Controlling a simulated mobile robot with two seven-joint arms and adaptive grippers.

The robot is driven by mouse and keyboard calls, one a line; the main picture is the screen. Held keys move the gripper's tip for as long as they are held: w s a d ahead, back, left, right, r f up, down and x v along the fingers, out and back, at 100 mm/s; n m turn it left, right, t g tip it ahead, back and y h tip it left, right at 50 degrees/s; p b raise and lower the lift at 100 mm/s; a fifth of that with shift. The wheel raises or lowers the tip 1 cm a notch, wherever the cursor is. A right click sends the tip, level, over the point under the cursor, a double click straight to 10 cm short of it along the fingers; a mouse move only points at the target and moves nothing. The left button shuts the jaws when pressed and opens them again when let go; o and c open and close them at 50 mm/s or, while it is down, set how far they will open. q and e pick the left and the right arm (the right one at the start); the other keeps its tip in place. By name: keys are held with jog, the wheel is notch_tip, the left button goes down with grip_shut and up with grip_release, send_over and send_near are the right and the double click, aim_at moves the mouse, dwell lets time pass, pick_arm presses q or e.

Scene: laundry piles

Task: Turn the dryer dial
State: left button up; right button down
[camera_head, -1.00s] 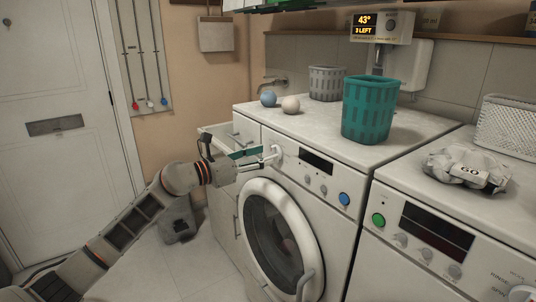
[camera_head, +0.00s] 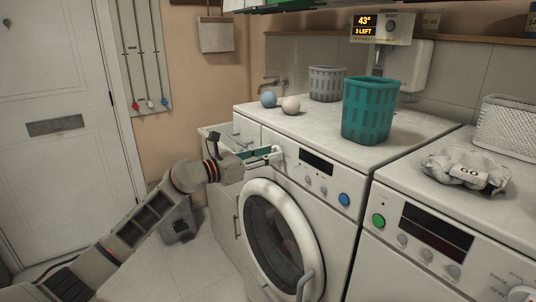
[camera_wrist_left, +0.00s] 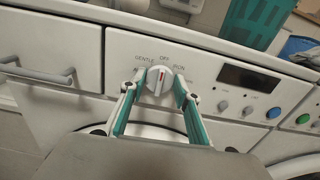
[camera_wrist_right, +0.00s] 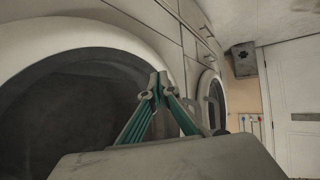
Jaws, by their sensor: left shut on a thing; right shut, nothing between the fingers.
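The white dryer dial (camera_wrist_left: 160,79) is on the left end of the front panel, with a red pointer mark facing roughly up toward OFF. GENTLE is printed to its left and IRON to its right. My left gripper (camera_head: 274,154) reaches it from the left; in the left wrist view its fingers (camera_wrist_left: 158,92) are on either side of the dial, shut on it. In the head view the fingers largely cover the dial. My right gripper (camera_wrist_right: 161,80) is shut and empty in front of a round machine door (camera_wrist_right: 60,90); it is out of the head view.
The dryer (camera_head: 333,232) has a round door below the panel and a blue button (camera_head: 344,199). On top are a teal basket (camera_head: 369,110), a grey basket (camera_head: 327,83) and two balls.

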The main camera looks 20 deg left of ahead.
pick_arm(q)
jog(key=shift+r+n+p, duration=0.25)
jog(key=shift+n+p, duration=0.55)
jog(key=shift+p, duration=0.15)
jog(key=n+p, duration=0.6)
jog(key=shift+w+a+f, duration=0.1)
jog(key=shift+f, duration=0.2)
jog(key=o, duration=1.1)
jog(key=v, duration=1.2)
